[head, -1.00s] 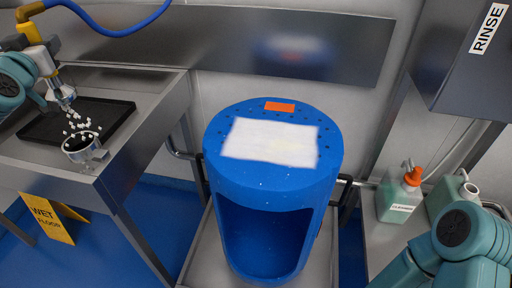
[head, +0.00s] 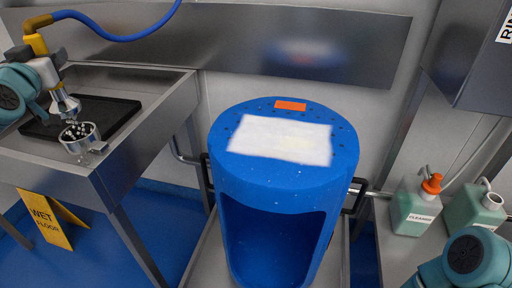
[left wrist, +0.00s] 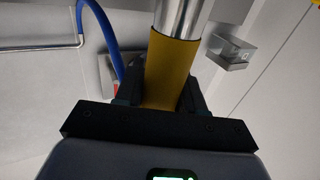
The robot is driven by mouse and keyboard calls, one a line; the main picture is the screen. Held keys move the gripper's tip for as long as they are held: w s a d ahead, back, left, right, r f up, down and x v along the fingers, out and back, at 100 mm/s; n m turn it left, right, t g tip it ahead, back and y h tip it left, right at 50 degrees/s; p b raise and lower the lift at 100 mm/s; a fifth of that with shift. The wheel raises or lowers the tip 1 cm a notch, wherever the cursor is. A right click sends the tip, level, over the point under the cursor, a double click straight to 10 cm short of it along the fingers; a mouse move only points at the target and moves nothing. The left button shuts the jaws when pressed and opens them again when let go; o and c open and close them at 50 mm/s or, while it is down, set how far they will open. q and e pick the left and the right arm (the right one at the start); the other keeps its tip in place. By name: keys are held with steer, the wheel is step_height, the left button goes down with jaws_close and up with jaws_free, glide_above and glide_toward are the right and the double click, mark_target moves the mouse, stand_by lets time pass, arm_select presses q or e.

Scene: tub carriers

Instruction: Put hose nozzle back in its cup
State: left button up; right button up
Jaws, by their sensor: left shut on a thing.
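The hose nozzle has a silver bell-shaped head (head: 66,105) and a yellow grip (left wrist: 168,70). My left gripper (head: 45,72) is shut on the yellow grip, seen between its jaws in the left wrist view. The nozzle points down at the left of the head view. The metal cup (head: 84,147) is fixed at the sink's front edge, just below and slightly right of the nozzle's tip. White drops show at the cup's mouth, and I cannot tell whether the tip is inside the rim. My right gripper is not in view; only my right arm shows.
A blue hose (head: 120,36) runs from the nozzle's top. A black mat (head: 112,115) lies in the steel sink (head: 165,98). A blue tub (head: 285,185) with a white sheet stands centre. A yellow floor sign (head: 45,220) stands below; cleaner bottles (head: 412,210) stand right.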

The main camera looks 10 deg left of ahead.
arm_select(q)
steer(key=shift+f+b, duration=1.1)
steer(key=shift+f, duration=0.45)
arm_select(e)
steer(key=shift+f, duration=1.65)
